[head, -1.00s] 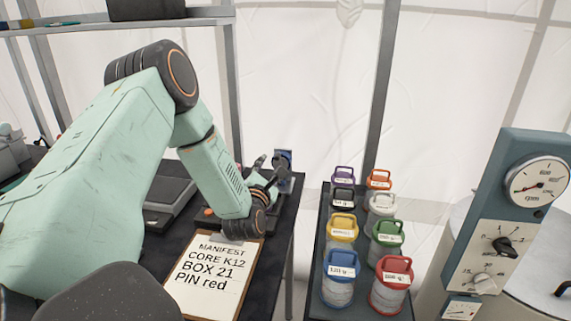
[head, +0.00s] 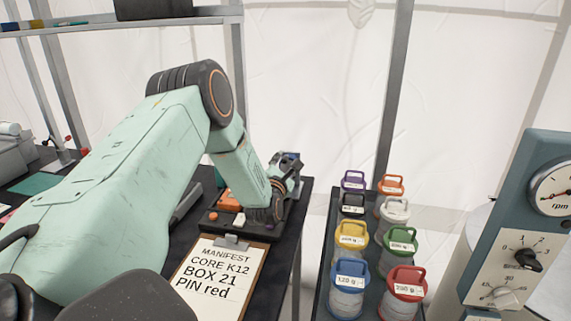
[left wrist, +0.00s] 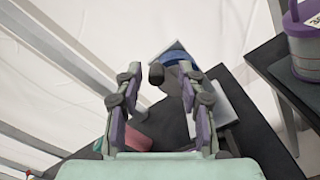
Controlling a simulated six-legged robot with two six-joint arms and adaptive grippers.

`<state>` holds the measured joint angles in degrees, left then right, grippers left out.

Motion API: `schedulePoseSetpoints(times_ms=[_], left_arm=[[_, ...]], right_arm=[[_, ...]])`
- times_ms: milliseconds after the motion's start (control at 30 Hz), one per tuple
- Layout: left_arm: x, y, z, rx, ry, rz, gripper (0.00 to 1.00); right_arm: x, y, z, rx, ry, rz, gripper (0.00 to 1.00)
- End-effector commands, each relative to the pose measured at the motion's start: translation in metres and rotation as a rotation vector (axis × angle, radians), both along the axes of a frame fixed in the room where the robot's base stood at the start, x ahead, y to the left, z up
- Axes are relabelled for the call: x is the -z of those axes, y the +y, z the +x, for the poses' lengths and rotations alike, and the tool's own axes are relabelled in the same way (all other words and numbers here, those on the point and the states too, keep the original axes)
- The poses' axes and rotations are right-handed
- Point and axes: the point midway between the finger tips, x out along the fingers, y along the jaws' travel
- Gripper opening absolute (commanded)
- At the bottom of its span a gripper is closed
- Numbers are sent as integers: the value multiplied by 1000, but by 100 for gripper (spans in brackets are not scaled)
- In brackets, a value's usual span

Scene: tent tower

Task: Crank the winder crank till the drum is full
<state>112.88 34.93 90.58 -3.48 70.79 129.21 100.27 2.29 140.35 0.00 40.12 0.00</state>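The winder (head: 296,156) stands at the far right corner of the black table, largely hidden behind my left gripper (head: 284,172) in the head view. In the left wrist view its blue part (left wrist: 180,57) shows beyond the fingers. A dark, knob-like end (left wrist: 156,73), apparently the crank handle, appears between the tips of my left gripper (left wrist: 159,78). The two fingers are spread, with gaps beside the knob, so I see no grasp. How full the drum is cannot be made out. My right gripper is in neither view.
A manifest clipboard (head: 214,280) lies at the table's front. A dark device with orange and white parts (head: 229,201) sits under my left wrist. Several lidded, coloured canisters (head: 350,236) stand on a rack to the right. A gauge panel (head: 525,240) is farther right.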

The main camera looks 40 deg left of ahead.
Motion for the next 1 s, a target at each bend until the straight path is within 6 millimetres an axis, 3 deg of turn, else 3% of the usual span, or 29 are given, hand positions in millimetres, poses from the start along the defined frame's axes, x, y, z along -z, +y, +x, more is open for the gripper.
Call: schedulePoseSetpoints(times_ms=[333, 800, 1000], left_arm=[[0, 3, 5, -1, 0, -1, 39], [0, 3, 4, -1, 0, -1, 0], [0, 3, 4, -1, 0, -1, 0]], right_arm=[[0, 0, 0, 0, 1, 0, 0], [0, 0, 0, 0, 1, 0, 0], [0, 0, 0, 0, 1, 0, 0]])
